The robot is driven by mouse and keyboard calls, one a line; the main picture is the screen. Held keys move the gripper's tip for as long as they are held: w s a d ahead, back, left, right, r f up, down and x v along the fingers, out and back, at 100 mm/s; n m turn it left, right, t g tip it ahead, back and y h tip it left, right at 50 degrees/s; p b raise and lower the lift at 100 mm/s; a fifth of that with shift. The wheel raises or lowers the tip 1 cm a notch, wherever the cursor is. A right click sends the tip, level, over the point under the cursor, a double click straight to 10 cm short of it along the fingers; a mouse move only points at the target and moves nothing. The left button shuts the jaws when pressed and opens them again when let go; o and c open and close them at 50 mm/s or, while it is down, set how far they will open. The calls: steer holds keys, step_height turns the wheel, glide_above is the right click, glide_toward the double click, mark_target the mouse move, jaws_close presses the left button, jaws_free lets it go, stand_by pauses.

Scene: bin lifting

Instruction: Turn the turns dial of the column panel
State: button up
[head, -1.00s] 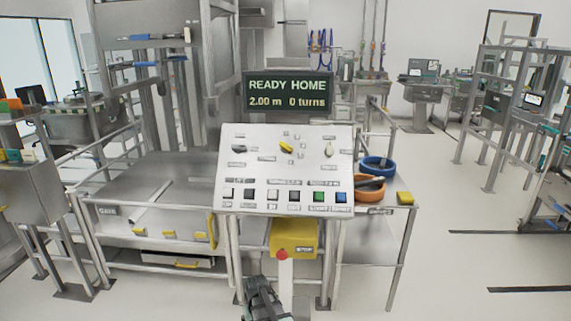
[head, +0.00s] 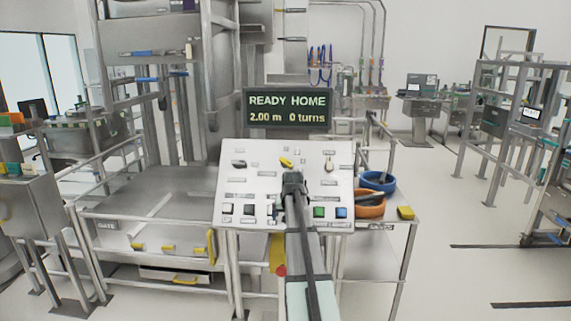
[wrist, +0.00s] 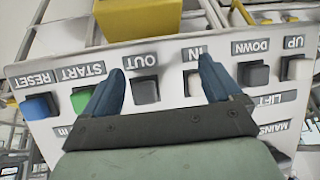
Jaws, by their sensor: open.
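The column panel (head: 228,197) is a sloped white board. My gripper (head: 293,178) is in front of the panel, just below the yellow dial in the picture. In the wrist view my gripper (wrist: 162,80) is open and empty, its blue fingers over the button row. The panel (wrist: 60,133) appears upside down there.
A dark screen (head: 288,108) above the panel reads READY HOME, 2.00 m, 0 turns. Green (wrist: 82,99) and blue (wrist: 40,107) buttons sit beside other buttons. Blue (head: 378,180) and orange (head: 369,209) bowls stand right of the panel. My arm hides most of the yellow box below.

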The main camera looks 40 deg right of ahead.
steer(key=w+d+r+m+t+h, duration=0.1)
steer(key=d+r, duration=0.2)
steer(key=r, duration=0.4)
steer(key=w+d+r, duration=0.1)
steer(key=d+r, duration=0.2)
steer(key=r, duration=0.3)
steer(key=m+t, duration=0.1)
glide_toward(285, 161)
steer(key=s+r, duration=0.3)
steer(key=s, duration=0.1)
steer(key=w+d+f+m, duration=0.1)
steer(key=w+f, duration=0.2)
steer(key=w+d+f+m+y, duration=0.1)
steer(key=w+f, duration=0.2)
steer(key=f, duration=0.1)
steer(key=w+d+f+m, duration=0.1)
steer(key=w+f+m, duration=0.1)
steer(key=w+f, duration=0.1)
steer(key=shift+w+d+f+g, duration=0.1)
steer(key=shift+d+f+g, duration=0.05)
steer(key=shift+f+g, duration=0.3)
steer(key=c, duration=1)
steer(key=shift+o, duration=0.2)
